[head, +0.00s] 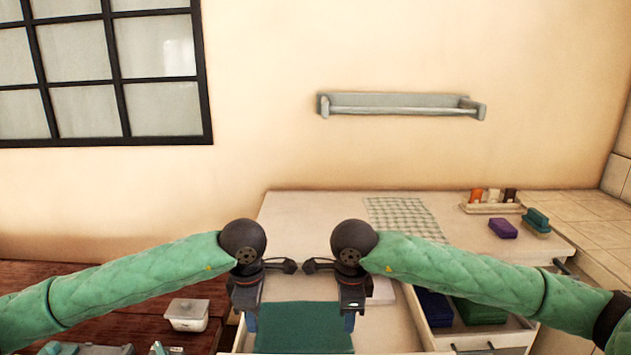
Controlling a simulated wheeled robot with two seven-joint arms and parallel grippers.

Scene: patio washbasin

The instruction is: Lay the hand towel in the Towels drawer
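A dark green hand towel (302,328) hangs flat between my two grippers at the bottom centre of the head view. My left gripper (250,320) is at its left edge and my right gripper (349,320) at its right edge; both point down and appear shut on it. The fingertips are small and partly hidden. Below and around the towel is a pale open drawer (395,325), mostly covered by the towel and my arms. To its right another open drawer (490,340) holds dark blue (434,308) and green (478,312) folded cloths. No drawer label is readable.
The pale counter (310,215) carries a checked cloth (405,218), a tray of small bottles (492,207), a purple block (503,228) and a teal brush-like item (537,220). A lidded container (187,314) stands on the dark wooden table (110,285). An empty rail (400,105) is on the wall.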

